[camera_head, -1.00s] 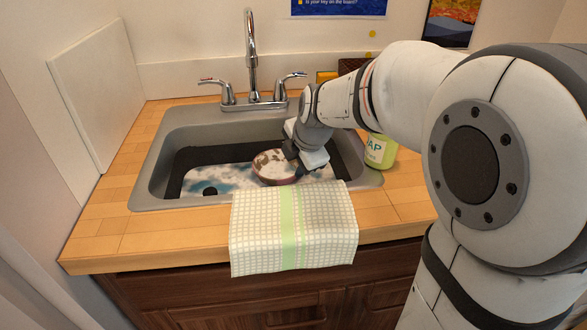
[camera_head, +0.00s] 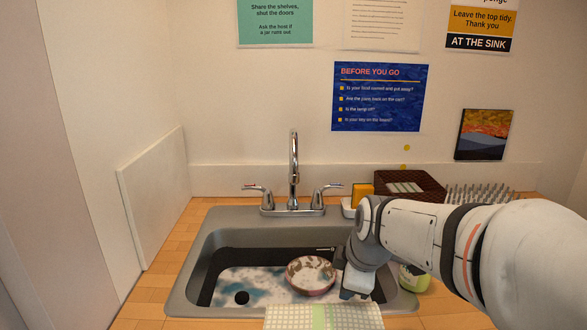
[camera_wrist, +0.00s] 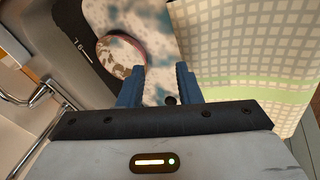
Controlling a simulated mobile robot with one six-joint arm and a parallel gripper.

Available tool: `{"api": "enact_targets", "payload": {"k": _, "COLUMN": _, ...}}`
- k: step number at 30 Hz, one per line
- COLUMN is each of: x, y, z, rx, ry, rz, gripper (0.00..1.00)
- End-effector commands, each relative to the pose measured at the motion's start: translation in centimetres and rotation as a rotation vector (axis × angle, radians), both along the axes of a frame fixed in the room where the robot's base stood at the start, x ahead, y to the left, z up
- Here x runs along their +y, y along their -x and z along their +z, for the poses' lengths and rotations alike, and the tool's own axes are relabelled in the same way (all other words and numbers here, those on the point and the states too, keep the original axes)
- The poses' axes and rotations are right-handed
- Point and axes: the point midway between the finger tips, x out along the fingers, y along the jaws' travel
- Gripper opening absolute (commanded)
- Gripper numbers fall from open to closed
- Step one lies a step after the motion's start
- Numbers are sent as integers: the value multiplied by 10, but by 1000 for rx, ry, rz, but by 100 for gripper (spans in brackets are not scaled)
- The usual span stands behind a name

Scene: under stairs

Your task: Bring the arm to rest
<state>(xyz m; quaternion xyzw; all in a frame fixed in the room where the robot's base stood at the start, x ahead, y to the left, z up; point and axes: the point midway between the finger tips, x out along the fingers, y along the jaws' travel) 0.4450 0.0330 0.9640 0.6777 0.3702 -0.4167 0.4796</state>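My gripper (camera_head: 355,287) hangs at the right side of the sink, just right of a patterned bowl with a pinkish rim (camera_head: 311,276). In the wrist view my gripper (camera_wrist: 159,84) has its two blue fingers apart, with only the sink floor seen between them. The bowl (camera_wrist: 121,55) lies beyond the left finger in that view, not between the fingers. My arm reaches in from the right of the head view. The fingertips are hard to make out in the head view.
The sink (camera_head: 200,262) has a tall faucet (camera_head: 293,172) at its back. A checked towel (camera_head: 292,318) drapes over the front edge. A green soap bottle (camera_head: 414,278) is partly behind my arm. A yellow sponge (camera_head: 361,190), brown basket (camera_head: 432,184) and spiked rack (camera_head: 480,193) stand behind.

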Motion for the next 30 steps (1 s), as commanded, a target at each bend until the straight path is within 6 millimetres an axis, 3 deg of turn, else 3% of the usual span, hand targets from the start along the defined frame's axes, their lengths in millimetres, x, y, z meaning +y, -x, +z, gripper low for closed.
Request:
{"api": "enact_targets", "payload": {"k": 1, "x": -3, "y": 11, "z": 14, "rx": 18, "ry": -24, "rz": -79, "gripper": 31}}
{"api": "enact_targets", "payload": {"k": 15, "x": -29, "y": 119, "z": 60, "rx": 187, "ry": -262, "rz": -1030, "gripper": 31}}
{"api": "enact_targets", "payload": {"k": 21, "x": -33, "y": 140, "z": 63, "rx": 207, "ry": -299, "rz": -1237, "gripper": 31}}
{"api": "enact_targets", "payload": {"k": 30, "x": -34, "y": 142, "z": 62, "rx": 209, "ry": -303, "rz": -1259, "gripper": 31}}
